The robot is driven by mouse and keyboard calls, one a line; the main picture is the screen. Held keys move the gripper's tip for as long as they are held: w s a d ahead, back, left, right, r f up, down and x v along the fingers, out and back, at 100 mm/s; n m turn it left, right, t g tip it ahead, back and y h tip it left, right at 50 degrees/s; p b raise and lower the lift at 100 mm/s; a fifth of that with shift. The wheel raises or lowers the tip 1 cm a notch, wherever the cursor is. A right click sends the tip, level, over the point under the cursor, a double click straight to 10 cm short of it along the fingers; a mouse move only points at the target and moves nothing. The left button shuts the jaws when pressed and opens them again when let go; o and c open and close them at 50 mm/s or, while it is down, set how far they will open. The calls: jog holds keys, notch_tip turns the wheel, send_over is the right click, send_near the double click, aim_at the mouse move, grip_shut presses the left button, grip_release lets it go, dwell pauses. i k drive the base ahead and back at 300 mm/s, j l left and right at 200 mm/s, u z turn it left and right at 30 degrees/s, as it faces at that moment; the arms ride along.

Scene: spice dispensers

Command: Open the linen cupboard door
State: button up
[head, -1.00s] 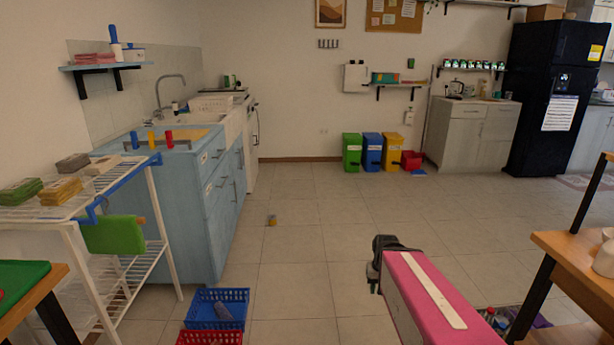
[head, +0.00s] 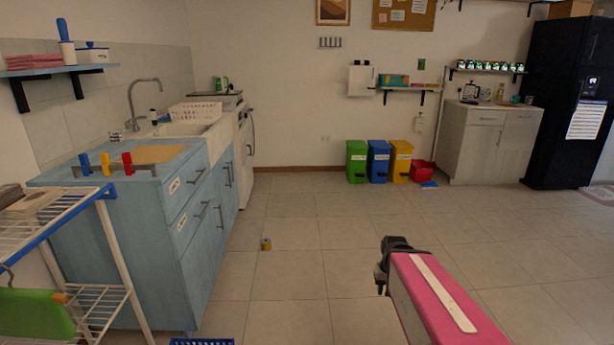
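No door in view carries a label that I can read as linen cupboard. A grey cabinet (head: 487,150) with doors and drawers stands against the back wall at the right, and its doors look shut. A blue counter unit (head: 190,225) with drawers and doors, all apparently shut, stands at the left under the sink. My gripper (head: 382,278) is dark and hangs over open floor at lower centre right, in front of my pink arm link. It is far from both units. Its fingers are too small and dark to tell whether they are open.
A white wire rack (head: 104,230) stands at near left, and the rim of a blue basket (head: 203,341) shows below. A small yellow can (head: 266,244) lies on the floor. Green (head: 357,161), blue (head: 378,161) and yellow (head: 401,160) bins line the back wall.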

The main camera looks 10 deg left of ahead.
aim_at(198, 267)
jog(key=i, duration=1.3)
jog(key=i+l+u, duration=0.1)
jog(key=i, duration=1.15)
jog(key=i+u, duration=0.2)
jog(key=u, duration=0.2)
jog(key=i+l+u, duration=0.1)
jog(key=u, duration=0.3)
jog(key=i+u, duration=0.1)
jog(key=u, duration=0.3)
jog(key=i+l+u, duration=0.1)
jog(key=u, duration=0.3)
jog(key=l+u, duration=0.2)
jog(key=u, duration=0.25)
